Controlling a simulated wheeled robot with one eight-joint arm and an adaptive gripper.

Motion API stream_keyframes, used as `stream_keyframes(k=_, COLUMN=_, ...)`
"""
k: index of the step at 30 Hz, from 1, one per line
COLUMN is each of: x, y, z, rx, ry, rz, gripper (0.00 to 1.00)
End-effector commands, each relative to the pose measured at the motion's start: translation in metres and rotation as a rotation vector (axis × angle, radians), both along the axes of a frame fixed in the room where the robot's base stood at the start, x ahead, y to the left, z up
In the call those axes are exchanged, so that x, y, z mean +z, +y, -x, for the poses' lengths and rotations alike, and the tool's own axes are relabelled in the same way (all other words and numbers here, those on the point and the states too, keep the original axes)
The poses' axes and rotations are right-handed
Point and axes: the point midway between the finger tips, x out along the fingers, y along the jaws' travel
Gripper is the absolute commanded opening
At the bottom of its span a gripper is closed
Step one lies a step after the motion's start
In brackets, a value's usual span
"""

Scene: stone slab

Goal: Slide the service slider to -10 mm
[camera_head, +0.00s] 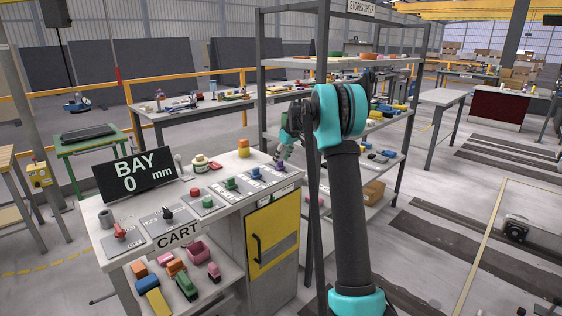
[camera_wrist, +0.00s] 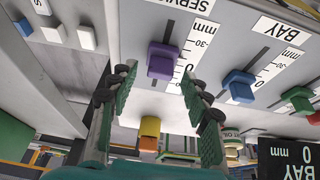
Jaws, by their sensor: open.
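The service slider has a purple knob (camera_wrist: 163,60) on a grey panel. In the wrist view its slot runs up beyond the knob, beside a mm scale marked 0 and -30. The knob sits nearer the 0 mark. In the head view the purple knob (camera_head: 278,165) is at the far right end of the console. My gripper (camera_wrist: 156,82) is open, with green fingers on either side of the purple knob in the picture. Contact cannot be told. In the head view my gripper (camera_head: 287,148) is partly hidden by my arm.
A blue knob (camera_wrist: 238,86) labelled BAY stands right of the purple one, then a green knob (camera_wrist: 298,99). A display (camera_head: 135,179) reads BAY 0 mm. A yellow-orange object (camera_wrist: 149,132) stands behind the sliders. Shelving (camera_head: 265,60) rises behind my arm.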

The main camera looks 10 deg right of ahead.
Motion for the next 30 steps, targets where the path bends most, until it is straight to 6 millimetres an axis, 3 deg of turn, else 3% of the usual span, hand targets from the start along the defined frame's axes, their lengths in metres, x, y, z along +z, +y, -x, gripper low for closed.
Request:
stream_keyframes(k=9, x=0.059, y=-0.015, z=0.02, rx=-0.001, ry=0.0, rz=0.0, gripper=0.48)
stream_keyframes(k=15, x=0.086, y=-0.022, z=0.029, rx=-0.001, ry=0.0, rz=0.0, gripper=0.48)
stream_keyframes(k=21, x=0.096, y=-0.024, z=0.033, rx=0.0, ry=0.0, rz=0.0, gripper=0.48)
stream_keyframes(k=30, x=0.096, y=-0.024, z=0.033, rx=-0.001, ry=0.0, rz=0.0, gripper=0.48)
